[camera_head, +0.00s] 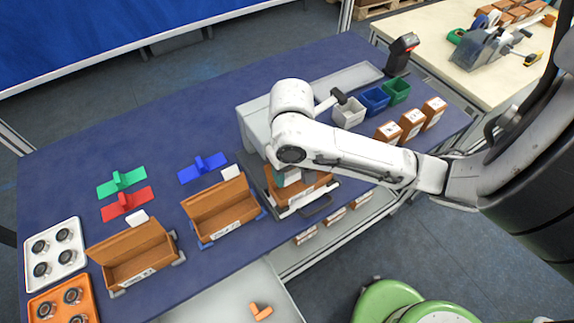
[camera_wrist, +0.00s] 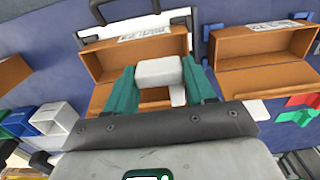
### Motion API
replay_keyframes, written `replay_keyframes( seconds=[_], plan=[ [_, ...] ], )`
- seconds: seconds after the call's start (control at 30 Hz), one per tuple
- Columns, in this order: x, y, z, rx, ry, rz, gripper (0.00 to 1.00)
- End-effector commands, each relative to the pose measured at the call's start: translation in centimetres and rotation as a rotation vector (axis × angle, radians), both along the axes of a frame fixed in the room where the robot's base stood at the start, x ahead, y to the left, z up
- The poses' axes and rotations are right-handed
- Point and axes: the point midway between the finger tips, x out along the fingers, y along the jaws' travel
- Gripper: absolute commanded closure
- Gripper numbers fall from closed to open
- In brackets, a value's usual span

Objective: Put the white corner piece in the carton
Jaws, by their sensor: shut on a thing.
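My gripper (camera_wrist: 160,82) is shut on a white corner piece (camera_wrist: 158,72), a small rounded block between its teal fingers in the wrist view. It is above an open brown carton (camera_wrist: 112,58) with a white label. In the head view this carton (camera_head: 321,187) sits on a dark-framed tray with a handle, and my arm hides part of it. My gripper (camera_head: 285,177) shows there only in part. The held piece is not clear in the head view. Other white pieces lie behind the middle carton (camera_head: 230,172) and the left carton (camera_head: 138,216).
Two more open cartons, the middle one (camera_head: 222,208) and the left one (camera_head: 130,256), stand to the left. Green (camera_head: 122,183), red (camera_head: 127,204) and blue (camera_head: 203,168) parts lie behind them. Bins (camera_head: 374,100) and closed boxes (camera_head: 411,121) stand to the right.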

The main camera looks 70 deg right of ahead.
Motion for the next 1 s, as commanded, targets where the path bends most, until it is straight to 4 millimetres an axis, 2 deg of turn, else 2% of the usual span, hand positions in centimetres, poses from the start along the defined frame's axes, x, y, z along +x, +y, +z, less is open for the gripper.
replay_keyframes(
  seconds=[0.6,1.0],
  plan=[
    [0.0,0.0,-5.5,0.001,0.000,-0.002,0.74],
    [0.0,0.0,-6.6,0.000,0.000,0.001,0.74]
  ],
)
